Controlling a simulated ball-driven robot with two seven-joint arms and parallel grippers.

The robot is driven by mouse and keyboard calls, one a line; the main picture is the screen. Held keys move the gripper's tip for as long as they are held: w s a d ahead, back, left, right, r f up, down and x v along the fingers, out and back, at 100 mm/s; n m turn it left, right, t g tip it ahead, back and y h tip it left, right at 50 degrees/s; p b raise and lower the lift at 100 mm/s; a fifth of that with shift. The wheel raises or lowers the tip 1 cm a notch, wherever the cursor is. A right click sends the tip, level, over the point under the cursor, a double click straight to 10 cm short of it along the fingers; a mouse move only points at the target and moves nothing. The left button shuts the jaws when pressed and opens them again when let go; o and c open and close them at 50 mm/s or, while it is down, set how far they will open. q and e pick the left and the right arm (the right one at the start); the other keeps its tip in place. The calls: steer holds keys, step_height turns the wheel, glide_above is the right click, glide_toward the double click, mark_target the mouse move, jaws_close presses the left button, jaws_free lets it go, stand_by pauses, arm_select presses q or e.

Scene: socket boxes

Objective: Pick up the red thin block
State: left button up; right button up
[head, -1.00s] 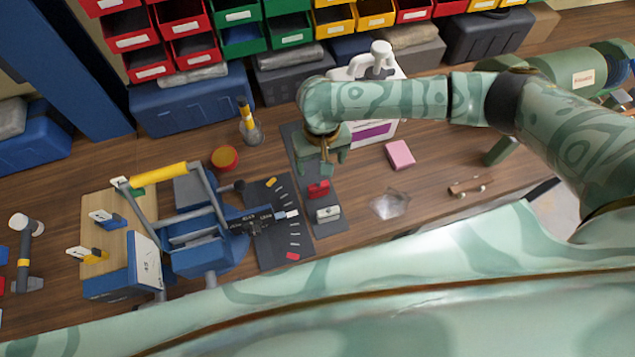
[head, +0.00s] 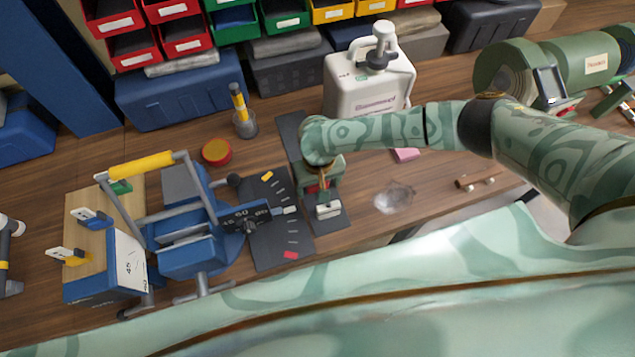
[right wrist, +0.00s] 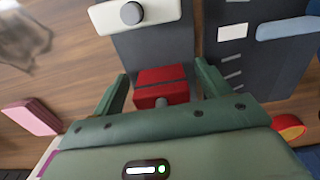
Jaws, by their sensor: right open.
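The red thin block (right wrist: 162,85) lies on a dark grey strip (right wrist: 155,45) and has a small grey knob on its near side. In the head view the block (head: 314,188) is mostly hidden by my right gripper (head: 320,193). In the right wrist view my right gripper (right wrist: 163,78) is open, with one green finger on each side of the block and a gap on both sides. My left gripper is not in view.
A white block (head: 328,210) with a dark knob sits on the strip just beyond the red one. A blue tool with a dark scale plate (head: 268,235) stands left. A white jug (head: 365,85) stands behind, a pink block (head: 406,155) to the right.

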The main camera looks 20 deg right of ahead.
steer(key=c, duration=1.1)
steer(key=shift+r, duration=0.15)
